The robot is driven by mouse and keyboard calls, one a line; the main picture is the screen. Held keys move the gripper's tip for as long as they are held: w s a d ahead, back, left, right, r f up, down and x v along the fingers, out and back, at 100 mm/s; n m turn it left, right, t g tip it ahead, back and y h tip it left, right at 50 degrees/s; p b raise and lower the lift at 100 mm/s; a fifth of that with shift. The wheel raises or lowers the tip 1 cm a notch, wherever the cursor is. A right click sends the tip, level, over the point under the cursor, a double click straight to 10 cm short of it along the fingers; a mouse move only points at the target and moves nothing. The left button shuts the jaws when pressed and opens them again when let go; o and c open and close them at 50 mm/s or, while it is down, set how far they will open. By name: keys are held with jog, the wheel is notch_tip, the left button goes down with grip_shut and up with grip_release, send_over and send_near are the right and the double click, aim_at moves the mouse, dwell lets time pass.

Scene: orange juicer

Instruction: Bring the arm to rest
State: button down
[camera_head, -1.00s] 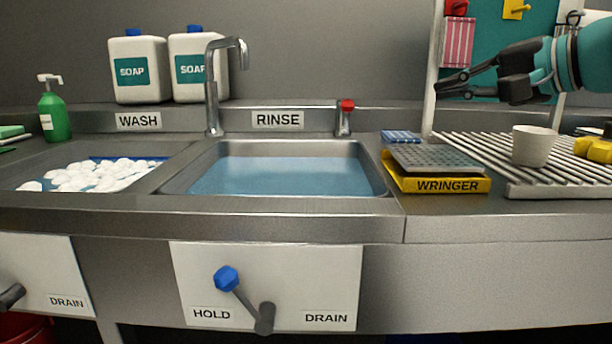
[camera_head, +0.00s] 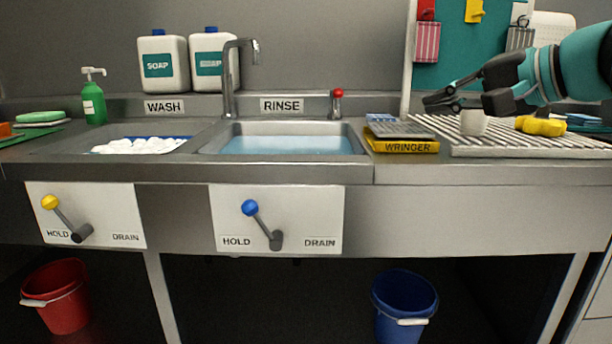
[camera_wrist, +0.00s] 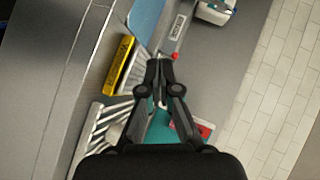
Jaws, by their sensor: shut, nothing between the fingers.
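My gripper (camera_head: 437,104) is at the right of the head view, reaching in from the right edge and pointing left. It looks to be in front of the wringer and drying rack area, above the counter; its exact distance from them is hard to tell. In the wrist view its fingers (camera_wrist: 158,68) meet at the tips, shut and empty. The teal part of my arm is seen at the right edge of the head view.
A white cup (camera_head: 473,123) and a yellow object (camera_head: 541,126) sit on the ribbed rack (camera_head: 520,148). The yellow wringer (camera_head: 402,145) is left of it. The rinse basin (camera_head: 285,145) holds water. A red bucket (camera_head: 62,300) and a blue bucket (camera_head: 403,305) stand below the counter.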

jog(key=s+a+f+n+g+h+p, duration=0.1)
jog(key=s+f, duration=0.4)
jog(key=f, duration=0.6)
jog(key=s+a+f+n+g+h+p, duration=0.1)
jog(key=s+f+n+g+h, duration=0.2)
jog(key=s+f, duration=0.3)
jog(key=s+a+f+n+g+h+p, duration=0.1)
jog(key=s+f, duration=0.5)
jog(key=f, duration=1.1)
jog(key=a+n+h, duration=0.1)
jog(key=n+h, duration=0.1)
jog(key=h, duration=0.1)
jog(key=shift+g+h, duration=0.3)
jog(key=shift+g, duration=0.1)
